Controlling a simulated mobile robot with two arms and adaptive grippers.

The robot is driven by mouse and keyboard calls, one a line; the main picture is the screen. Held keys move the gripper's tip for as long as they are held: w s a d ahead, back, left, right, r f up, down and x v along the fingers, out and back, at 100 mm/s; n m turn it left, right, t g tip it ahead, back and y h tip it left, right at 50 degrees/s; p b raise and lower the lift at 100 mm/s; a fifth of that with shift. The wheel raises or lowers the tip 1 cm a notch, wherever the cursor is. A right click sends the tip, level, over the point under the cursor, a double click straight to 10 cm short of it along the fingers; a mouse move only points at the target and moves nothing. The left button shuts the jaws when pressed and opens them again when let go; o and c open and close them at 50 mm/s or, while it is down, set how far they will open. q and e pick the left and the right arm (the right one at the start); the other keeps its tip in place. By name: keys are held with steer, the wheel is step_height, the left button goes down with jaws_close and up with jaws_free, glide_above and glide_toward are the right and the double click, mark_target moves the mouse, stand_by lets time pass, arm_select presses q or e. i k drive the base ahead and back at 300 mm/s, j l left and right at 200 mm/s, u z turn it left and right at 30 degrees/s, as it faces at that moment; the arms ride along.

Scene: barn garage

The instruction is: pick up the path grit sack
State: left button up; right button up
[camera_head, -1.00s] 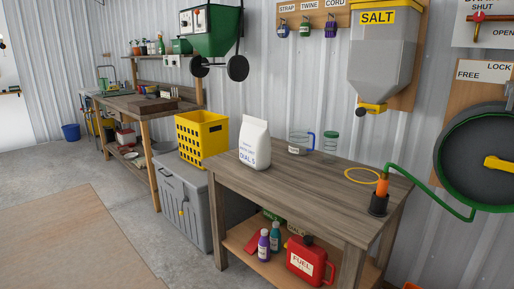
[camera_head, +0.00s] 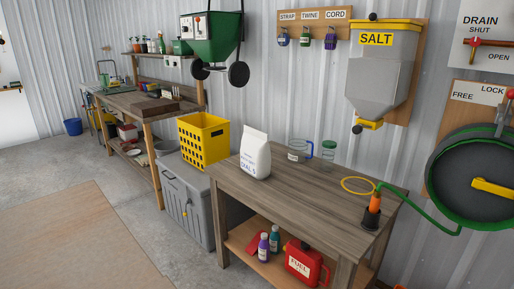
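A white sack (camera_head: 255,153) with blue print, including "DIAL 5", stands upright on the wooden workbench (camera_head: 315,200), near its left back corner. The upper lines of its print are too small to read surely. It is the only sack I see. Neither of my grippers shows in this view.
On the bench are a clear jug (camera_head: 298,151), a green-lidded jar (camera_head: 328,150), a yellow ring (camera_head: 357,185) and an orange hose nozzle (camera_head: 375,203). A yellow crate (camera_head: 203,140) sits on a grey chest (camera_head: 184,195) to the left. Floor at left is open.

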mark_target(255, 150)
steer(key=i+z, duration=0.2)
steer(key=z, duration=0.25)
steer(key=i+j+z, duration=0.15)
steer(key=z, duration=0.3)
